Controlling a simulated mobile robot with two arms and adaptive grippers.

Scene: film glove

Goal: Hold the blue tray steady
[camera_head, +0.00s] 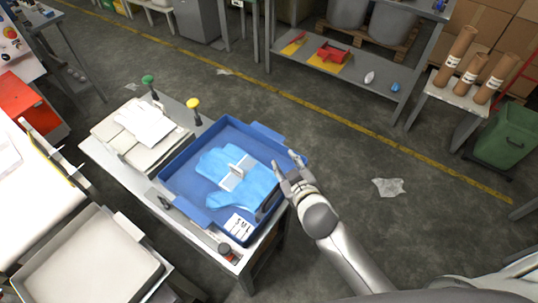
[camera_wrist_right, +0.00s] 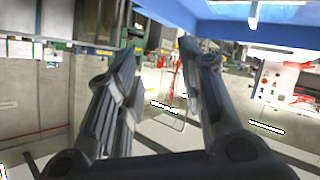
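The blue tray (camera_head: 183,151) sits on a small grey table (camera_head: 105,158) in the head view. Light blue film gloves (camera_head: 217,163) with a white band (camera_head: 238,173) lie in it. My right gripper (camera_head: 283,164) is at the tray's right side, close to its rim; I cannot tell whether it touches. In the right wrist view its two fingers (camera_wrist_right: 160,70) are spread apart with nothing seen between them. The tray's blue edge (camera_wrist_right: 235,32) shows above the fingers there. My left gripper is not in view.
Papers or cloths (camera_head: 132,128) lie on the table left of the tray, near a green knob (camera_head: 148,80) and a yellow knob (camera_head: 193,104). A grey bin (camera_head: 90,260) stands at the lower left. The floor right of the table is mostly clear, with a paper scrap (camera_head: 389,187).

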